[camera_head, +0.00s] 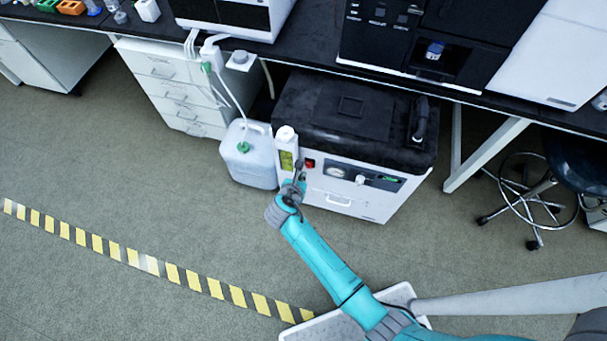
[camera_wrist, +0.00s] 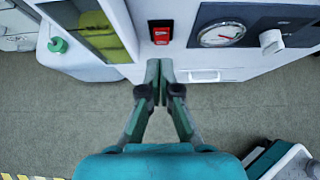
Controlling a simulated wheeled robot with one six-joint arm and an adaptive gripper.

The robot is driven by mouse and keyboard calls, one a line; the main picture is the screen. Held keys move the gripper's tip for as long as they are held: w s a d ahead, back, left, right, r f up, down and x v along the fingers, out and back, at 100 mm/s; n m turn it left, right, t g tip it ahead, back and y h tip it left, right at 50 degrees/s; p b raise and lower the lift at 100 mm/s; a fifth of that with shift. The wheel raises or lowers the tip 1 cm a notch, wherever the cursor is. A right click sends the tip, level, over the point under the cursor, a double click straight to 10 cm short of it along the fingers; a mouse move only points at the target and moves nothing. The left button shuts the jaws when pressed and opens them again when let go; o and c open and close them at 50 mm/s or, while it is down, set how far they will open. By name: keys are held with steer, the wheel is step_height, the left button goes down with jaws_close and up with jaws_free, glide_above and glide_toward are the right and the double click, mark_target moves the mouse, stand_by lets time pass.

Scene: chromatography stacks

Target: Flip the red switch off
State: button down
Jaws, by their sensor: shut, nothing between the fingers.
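The red switch (camera_wrist: 160,33) sits in a dark frame on the white front panel of a machine, left of a round gauge. In the head view the red switch (camera_head: 310,163) shows just beside my gripper. My gripper (camera_wrist: 160,64) is shut and empty, with its fingertips together a little below the switch in the wrist view. In the head view my gripper (camera_head: 299,168) is at the machine's front. I cannot tell whether the fingertips touch the panel. The switch's on or off position is not clear.
The machine (camera_head: 350,115) stands on the floor under a black bench. A round gauge (camera_wrist: 222,35) and a white knob (camera_wrist: 271,41) are right of the switch. A white jug (camera_head: 248,160) stands left of the machine. A stool (camera_head: 545,190) is at the right. Floor in front is clear.

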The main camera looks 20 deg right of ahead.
steer(key=v, duration=0.3)
steer(key=r+v, duration=0.1)
steer(key=shift+r, duration=0.2)
steer(key=shift+d, duration=0.1)
steer(key=s+d+m+t+y, duration=0.1)
steer(key=s+d+m+y, duration=0.15)
steer(key=s+m, duration=0.6)
steer(key=s+d+m+t+y, duration=0.1)
steer(key=s+m+y, duration=0.2)
steer(key=s, duration=1)
steer(key=s+r+m+t, duration=0.2)
steer(key=s+r+m, duration=0.6)
steer(key=r, duration=0.4)
steer(key=s+d+r+m+t, duration=0.1)
steer(key=s+r+m+t, duration=0.1)
steer(key=s+r+m, duration=0.7)
step_height(320, 180, up, 3)
steer(key=shift+d+f+y, duration=0.1)
steer(key=shift+d+y, duration=0.1)
steer(key=shift+y, duration=0.15)
